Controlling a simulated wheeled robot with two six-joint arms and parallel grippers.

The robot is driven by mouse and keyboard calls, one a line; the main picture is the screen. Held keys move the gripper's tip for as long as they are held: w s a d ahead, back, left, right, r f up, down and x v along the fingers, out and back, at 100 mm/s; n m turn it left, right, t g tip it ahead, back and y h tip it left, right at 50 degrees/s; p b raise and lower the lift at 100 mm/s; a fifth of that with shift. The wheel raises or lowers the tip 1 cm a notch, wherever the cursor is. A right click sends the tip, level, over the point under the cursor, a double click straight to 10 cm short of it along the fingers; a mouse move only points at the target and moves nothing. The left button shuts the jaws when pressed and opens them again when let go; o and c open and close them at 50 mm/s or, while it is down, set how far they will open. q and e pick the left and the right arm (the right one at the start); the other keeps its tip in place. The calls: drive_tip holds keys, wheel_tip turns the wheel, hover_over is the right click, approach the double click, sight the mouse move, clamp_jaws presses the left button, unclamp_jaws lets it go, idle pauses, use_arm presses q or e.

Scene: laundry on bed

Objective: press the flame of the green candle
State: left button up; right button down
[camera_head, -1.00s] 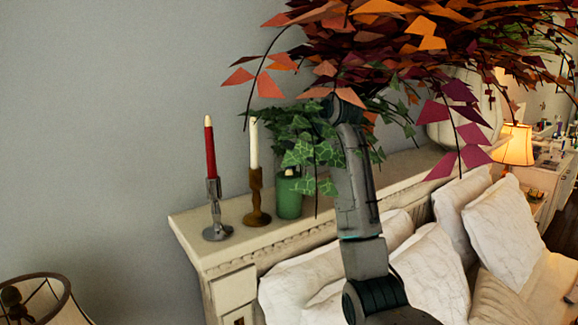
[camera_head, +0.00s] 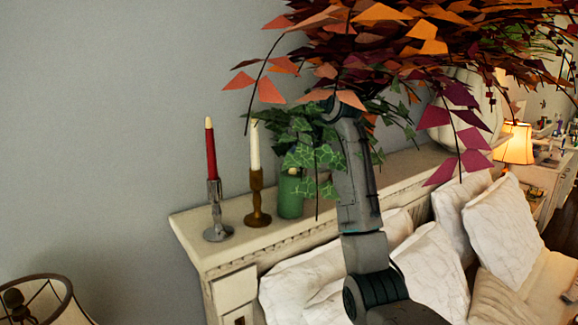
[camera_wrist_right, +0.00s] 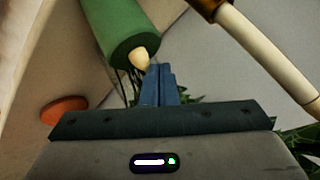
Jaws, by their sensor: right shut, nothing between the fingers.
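The green candle (camera_head: 291,196) is a thick pillar on the headboard ledge, its top partly behind ivy in the head view. Its small cream flame (camera_head: 292,171) shows just above the rim. In the right wrist view the green candle (camera_wrist_right: 118,28) is at the top left, with the flame (camera_wrist_right: 140,59) pointing towards the fingers. My right gripper (camera_wrist_right: 161,72) is shut and empty, its blue fingertips right beside the flame. I cannot tell whether they touch it. In the head view, leaves hide this gripper. My left gripper is not in view.
A red candle (camera_head: 211,153) in a silver holder and a white candle (camera_head: 255,147) in a brown holder stand left of the green one. Ivy (camera_head: 312,156) and orange-red foliage (camera_head: 400,40) crowd the arm. Pillows (camera_head: 428,272) lie below the ledge (camera_head: 205,243).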

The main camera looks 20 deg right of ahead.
sight(294, 174)
wheel_tip(294, 174, up, 4)
drive_tip(key=shift+d+f, duration=0.1)
drive_tip(key=shift+r, duration=0.65)
